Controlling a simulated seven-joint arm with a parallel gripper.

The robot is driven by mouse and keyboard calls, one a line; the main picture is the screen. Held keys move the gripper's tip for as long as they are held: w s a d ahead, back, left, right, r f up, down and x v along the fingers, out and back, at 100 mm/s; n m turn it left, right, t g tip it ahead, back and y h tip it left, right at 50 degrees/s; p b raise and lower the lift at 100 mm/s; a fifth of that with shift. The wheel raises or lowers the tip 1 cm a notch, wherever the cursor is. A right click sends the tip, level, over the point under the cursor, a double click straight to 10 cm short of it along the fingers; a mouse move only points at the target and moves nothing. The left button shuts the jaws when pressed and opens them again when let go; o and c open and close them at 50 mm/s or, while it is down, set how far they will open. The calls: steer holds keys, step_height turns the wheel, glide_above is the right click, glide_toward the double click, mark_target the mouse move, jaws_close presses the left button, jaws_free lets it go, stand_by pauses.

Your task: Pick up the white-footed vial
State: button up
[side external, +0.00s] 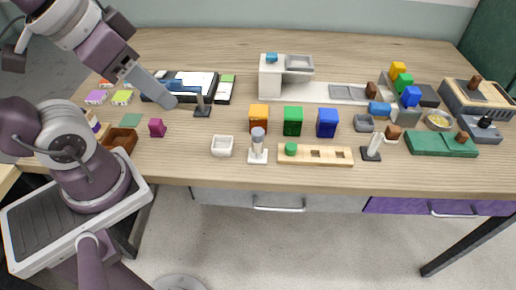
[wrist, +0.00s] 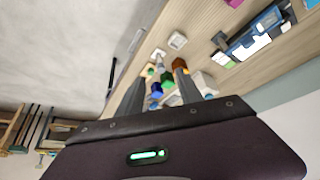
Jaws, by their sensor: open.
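The white-footed vial (side external: 258,146) stands upright near the front edge of the table in the side external view. It has a square white foot, a pale body and a grey top. In the wrist view it seems to be the small white shape (wrist: 158,53) beyond the fingertips, too small to tell clearly. My gripper (side external: 168,102) is raised at the left, well away from the vial, near a dark-footed post (side external: 202,106). In the wrist view my gripper (wrist: 160,70) has its two fingers apart with nothing held between them.
A white square dish (side external: 222,147) stands left of the vial, and a wooden block with holes (side external: 330,156) close to its right. Orange (side external: 258,118), green (side external: 292,121) and blue (side external: 327,122) boxes stand behind. Another dark-footed vial (side external: 372,147) is further right.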

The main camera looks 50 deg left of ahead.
steer(key=shift+o, duration=0.6)
steer(key=m+g, duration=0.6)
steer(key=m, duration=1.6)
glide_above(258, 141)
steer(key=a, duration=0.2)
step_height(258, 141, down, 17)
steer(key=shift+w+r, duration=0.1)
steer(key=shift+w, duration=0.05)
steer(key=shift+m, duration=0.3)
steer(key=f, duration=0.7)
steer(key=shift+w+d+f, duration=0.3)
steer(key=shift+w+d, duration=0.05)
steer(key=shift+d, duration=0.05)
steer(key=shift+c, duration=0.4)
